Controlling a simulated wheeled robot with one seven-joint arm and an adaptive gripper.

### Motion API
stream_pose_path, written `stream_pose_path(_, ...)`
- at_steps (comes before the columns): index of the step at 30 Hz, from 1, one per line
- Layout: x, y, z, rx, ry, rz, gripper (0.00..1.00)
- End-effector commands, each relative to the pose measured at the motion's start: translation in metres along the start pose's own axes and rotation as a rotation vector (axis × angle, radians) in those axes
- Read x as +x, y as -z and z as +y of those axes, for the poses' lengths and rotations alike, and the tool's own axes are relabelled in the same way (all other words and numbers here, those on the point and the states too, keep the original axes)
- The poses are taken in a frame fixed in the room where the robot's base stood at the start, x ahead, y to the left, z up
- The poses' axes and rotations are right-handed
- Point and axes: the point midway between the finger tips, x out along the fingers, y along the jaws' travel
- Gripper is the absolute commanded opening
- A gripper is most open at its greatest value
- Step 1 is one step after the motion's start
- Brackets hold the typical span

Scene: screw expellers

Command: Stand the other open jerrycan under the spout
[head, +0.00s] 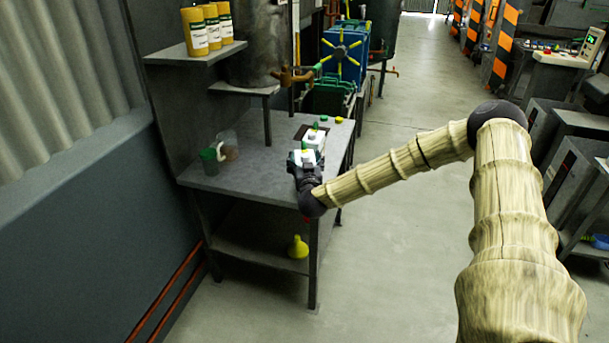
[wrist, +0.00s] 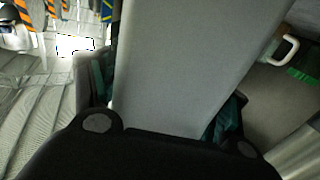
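My gripper (head: 304,164) is over the front right of the grey bench, against a white jerrycan (head: 307,155). In the wrist view a pale jerrycan wall (wrist: 190,70) fills the middle, with a dark finger close against each side; my gripper (wrist: 165,95) looks shut on it. Its base is hidden, so I cannot tell whether it touches the bench. Another white jerrycan (head: 314,138) with green and yellow on top stands just behind. The brown spout (head: 292,76) juts from the dark tank (head: 257,45), above the bench's back part.
The bench (head: 255,170) also holds a green jug (head: 210,158) and a clear beaker (head: 228,145) at left. Loose green (head: 323,118) and yellow (head: 339,119) caps lie at the back right. Yellow bottles (head: 194,32) stand on a shelf. A yellow funnel (head: 298,248) sits below.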

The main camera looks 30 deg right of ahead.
Motion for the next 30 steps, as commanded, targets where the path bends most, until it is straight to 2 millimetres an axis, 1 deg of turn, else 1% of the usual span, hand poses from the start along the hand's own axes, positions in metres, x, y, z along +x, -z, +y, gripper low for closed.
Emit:
stream_pose_path(1, 0.0, 0.0, 0.0, 0.0, 0.0, 0.0, 0.36)
stream_pose_path(7, 0.0, 0.0, 0.0, 0.0, 0.0, 0.0, 0.0)
stream_pose_path(19, 0.001, 0.006, 0.0, 0.002, 0.0, 0.003, 0.0)
stream_pose_path(30, 0.001, 0.034, -0.001, 0.003, 0.0, 0.004, 0.0)
